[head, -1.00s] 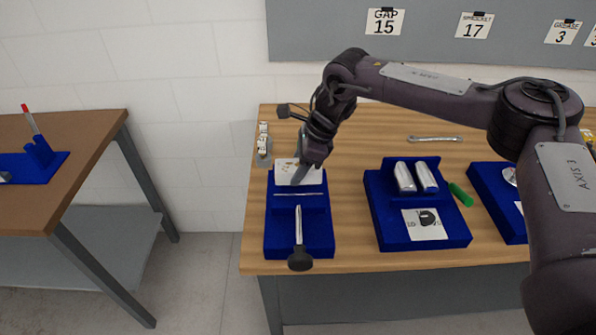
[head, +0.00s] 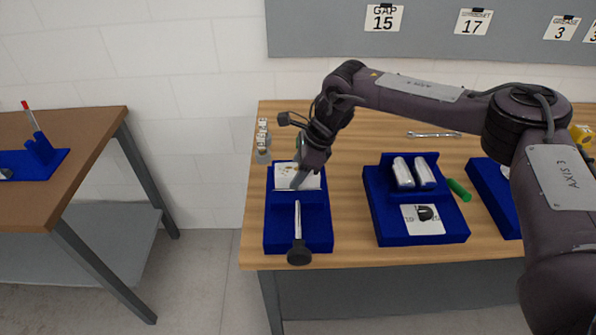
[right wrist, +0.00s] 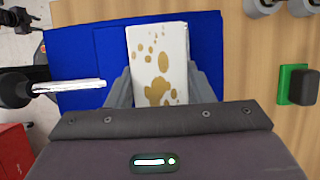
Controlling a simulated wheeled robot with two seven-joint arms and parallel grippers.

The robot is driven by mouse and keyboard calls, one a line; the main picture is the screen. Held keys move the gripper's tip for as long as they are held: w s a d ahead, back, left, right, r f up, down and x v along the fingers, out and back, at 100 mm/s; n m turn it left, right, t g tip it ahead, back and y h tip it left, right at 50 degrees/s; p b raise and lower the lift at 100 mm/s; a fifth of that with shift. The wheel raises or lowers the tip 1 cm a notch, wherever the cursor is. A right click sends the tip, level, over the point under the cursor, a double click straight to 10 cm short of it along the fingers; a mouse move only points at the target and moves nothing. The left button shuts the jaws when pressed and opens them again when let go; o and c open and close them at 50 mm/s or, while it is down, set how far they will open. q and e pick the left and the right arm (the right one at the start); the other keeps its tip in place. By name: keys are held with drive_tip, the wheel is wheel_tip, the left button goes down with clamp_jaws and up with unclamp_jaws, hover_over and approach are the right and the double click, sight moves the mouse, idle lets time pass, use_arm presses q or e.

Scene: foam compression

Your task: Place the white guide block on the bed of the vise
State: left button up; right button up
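The white guide block (head: 283,170), pale with brown spots, is over the rear part of the blue vise (head: 318,238) at the table's left end. In the right wrist view the block (right wrist: 160,50) lies between the fingers of my right gripper (right wrist: 160,85), which lie close along both its sides. My right gripper (head: 297,180) points down at the block in the head view and appears shut on it. Whether the block's underside touches the bed is hidden. The vise's metal screw with dark knob (head: 299,257) points toward the front. My left gripper is not in view.
Small metallic items (head: 262,140) stand behind left. A wrench (head: 434,134) lies at the back. Bare wood separates the fixtures.

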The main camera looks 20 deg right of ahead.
drive_tip(key=o, duration=0.4)
drive_tip(key=shift+s+f, duration=0.25)
drive_tip(key=shift+f, duration=0.55)
drive_tip(key=shift+s, duration=0.1)
drive_tip(key=shift+r+p, duration=0.3)
drive_tip(key=shift+r, duration=0.15)
drive_tip(key=shift+w+r, duration=0.2)
drive_tip(key=shift+r, duration=0.15)
drive_tip(key=b+v, duration=0.2)
drive_tip(key=v, duration=1)
drive_tip(key=shift+w+r, duration=0.15)
drive_tip(key=shift+w, duration=0.05)
drive_tip(key=shift+a, duration=0.1)
